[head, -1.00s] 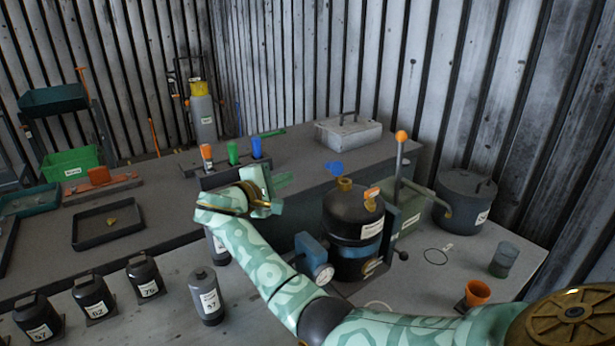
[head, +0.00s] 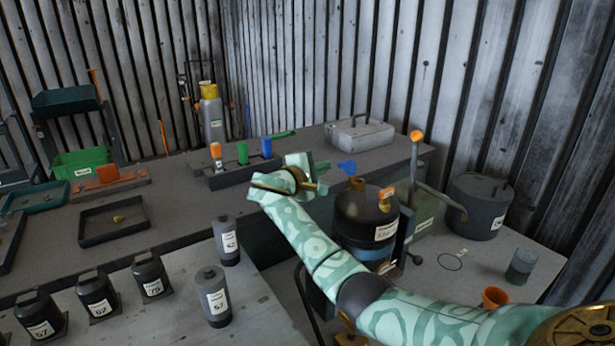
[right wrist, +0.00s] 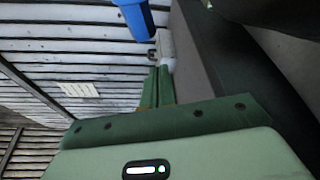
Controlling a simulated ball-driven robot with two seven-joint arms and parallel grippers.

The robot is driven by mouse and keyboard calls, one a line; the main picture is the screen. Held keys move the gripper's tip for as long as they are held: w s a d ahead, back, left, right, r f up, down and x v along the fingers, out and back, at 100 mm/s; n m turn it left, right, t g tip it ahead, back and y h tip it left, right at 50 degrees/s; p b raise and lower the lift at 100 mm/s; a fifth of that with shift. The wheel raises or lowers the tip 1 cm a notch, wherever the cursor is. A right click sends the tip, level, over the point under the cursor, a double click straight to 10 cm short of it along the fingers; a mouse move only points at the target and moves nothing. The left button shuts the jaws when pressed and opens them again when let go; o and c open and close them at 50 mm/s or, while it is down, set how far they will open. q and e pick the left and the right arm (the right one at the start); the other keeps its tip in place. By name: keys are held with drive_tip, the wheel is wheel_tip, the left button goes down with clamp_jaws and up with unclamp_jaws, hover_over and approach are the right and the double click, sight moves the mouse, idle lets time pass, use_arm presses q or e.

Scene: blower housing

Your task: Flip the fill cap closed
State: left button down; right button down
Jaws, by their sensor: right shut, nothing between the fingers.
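The black tank (head: 366,222) stands right of my right gripper, partly hidden behind my right arm. A brass filler neck (head: 356,184) rises from its top. A blue cap (head: 347,166) stands up at the neck, tilted open. My right gripper (head: 318,167) is shut and empty, just left of the blue cap and apart from it in the head view. In the right wrist view the shut fingers (right wrist: 157,85) point toward the back wall. A blue part (right wrist: 138,18), which looks like the cap, is near them at the top. My left gripper is not in view.
A lever with an orange knob (head: 416,136) stands right of the tank. Orange, green and blue holders (head: 242,153) stand in a rack to the left. A grey box (head: 360,136) sits behind. Several dark canisters (head: 96,294) are at the front left.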

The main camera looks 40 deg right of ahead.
sight(346, 167)
drive_tip(key=s, duration=0.1)
drive_tip(key=s+r, duration=0.1)
drive_tip(key=s, duration=0.1)
drive_tip(key=shift+s+a+r, duration=0.15)
drive_tip(key=shift+a+r, duration=0.05)
drive_tip(key=shift+a, duration=0.15)
